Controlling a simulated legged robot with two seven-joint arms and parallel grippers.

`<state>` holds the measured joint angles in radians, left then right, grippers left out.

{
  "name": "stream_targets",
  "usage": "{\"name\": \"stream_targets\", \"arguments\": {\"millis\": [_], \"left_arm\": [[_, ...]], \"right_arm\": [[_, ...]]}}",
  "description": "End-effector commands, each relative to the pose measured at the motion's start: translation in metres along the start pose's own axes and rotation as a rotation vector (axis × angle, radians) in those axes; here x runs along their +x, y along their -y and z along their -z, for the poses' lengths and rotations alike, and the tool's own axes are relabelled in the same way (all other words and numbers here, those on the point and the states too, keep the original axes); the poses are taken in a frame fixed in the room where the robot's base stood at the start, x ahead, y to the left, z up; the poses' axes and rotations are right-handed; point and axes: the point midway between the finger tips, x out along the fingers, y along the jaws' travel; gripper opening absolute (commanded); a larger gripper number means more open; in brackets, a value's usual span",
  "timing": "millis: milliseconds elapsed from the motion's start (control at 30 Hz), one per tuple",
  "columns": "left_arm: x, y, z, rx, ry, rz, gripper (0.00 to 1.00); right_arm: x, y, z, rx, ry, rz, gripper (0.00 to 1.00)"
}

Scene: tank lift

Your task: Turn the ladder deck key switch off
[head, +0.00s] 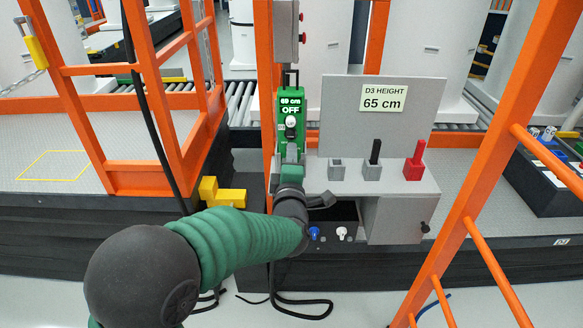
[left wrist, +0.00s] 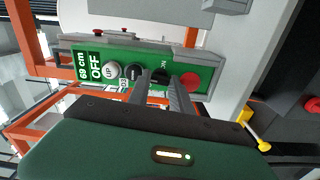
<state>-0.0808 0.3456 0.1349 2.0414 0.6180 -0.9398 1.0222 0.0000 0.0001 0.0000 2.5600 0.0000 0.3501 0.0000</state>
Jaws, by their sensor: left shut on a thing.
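The green control panel (head: 291,107) stands on an orange post in the head view and reads "69 cm OFF". In the left wrist view the panel (left wrist: 72,72) shows a white UP button (left wrist: 111,70), a black button (left wrist: 133,72), the dark key switch (left wrist: 160,76) by an "ON" mark, and a red button (left wrist: 190,81). My left gripper (head: 291,150) is at the panel's lower part and covers the switch in the head view. In the left wrist view the gripper (left wrist: 160,85) has its fingers shut on the key switch. The switch's exact angle is hard to tell. My right gripper is out of view.
A grey board with the sign "D3 HEIGHT 65 cm" (head: 383,98) stands right of the panel, above a shelf with a red holder (head: 414,163). Orange ladder frames (head: 480,150) rise at both sides. A yellow block (head: 222,195) lies left of my wrist.

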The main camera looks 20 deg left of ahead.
Motion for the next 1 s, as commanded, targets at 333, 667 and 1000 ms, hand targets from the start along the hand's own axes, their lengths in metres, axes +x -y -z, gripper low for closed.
{"name": "stream_targets", "arguments": {"millis": [333, 667, 1000], "left_arm": [[0.0, 0.0046, 0.0008, -0.104, -0.001, 0.008, 0.0], [0.0, 0.004, 0.0009, -0.115, -0.001, 0.01, 0.0], [-0.0001, 0.0038, 0.0008, -0.114, -0.001, 0.009, 0.48]], "right_arm": [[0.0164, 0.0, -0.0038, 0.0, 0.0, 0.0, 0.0], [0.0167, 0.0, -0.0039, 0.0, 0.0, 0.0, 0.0], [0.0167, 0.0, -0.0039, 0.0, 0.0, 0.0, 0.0]]}}
